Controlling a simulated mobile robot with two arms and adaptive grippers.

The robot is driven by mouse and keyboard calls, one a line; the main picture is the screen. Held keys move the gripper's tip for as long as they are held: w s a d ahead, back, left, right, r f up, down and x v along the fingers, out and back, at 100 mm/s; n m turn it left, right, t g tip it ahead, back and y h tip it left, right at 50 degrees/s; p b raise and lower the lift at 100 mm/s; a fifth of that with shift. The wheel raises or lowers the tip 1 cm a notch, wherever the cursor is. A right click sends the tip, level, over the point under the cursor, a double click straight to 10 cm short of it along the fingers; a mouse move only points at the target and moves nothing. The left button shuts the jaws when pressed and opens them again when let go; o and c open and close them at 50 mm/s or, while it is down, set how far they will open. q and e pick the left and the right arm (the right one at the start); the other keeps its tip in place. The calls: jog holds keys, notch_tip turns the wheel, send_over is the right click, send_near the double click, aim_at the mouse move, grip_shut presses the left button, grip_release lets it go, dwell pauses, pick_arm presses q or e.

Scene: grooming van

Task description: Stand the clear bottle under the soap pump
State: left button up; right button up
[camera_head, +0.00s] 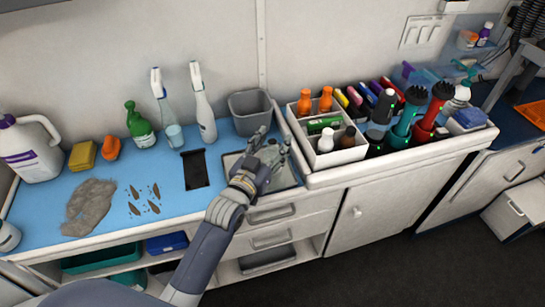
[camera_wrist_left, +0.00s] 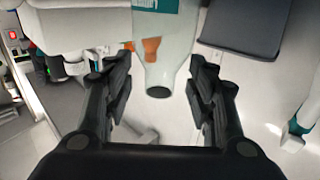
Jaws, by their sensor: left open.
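The clear bottle (camera_wrist_left: 158,70) shows in the left wrist view with its open mouth towards me and a teal label edge at the top of the picture. My left gripper (camera_head: 272,145) is open, reaching over the counter in front of the grey bin. In the left wrist view its fingers (camera_wrist_left: 160,95) are on either side of the bottle's neck, with gaps visible. In the head view the fingers mostly hide the bottle (camera_head: 268,154). A teal pump-like head (camera_head: 465,70) shows at the back right; I cannot tell for certain that it is the soap pump. My right gripper is out of view.
A grey bin (camera_head: 250,110) stands behind the gripper. A white caddy (camera_head: 322,158) of bottles and tools is close on its right. A shallow tray (camera_head: 287,180) lies below. Spray bottles (camera_head: 203,105) stand left. Blue counter (camera_head: 105,165) is partly clear.

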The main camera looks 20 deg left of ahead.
pick_arm(q)
jog(key=c, duration=1.1)
jog(key=shift+c, duration=0.2)
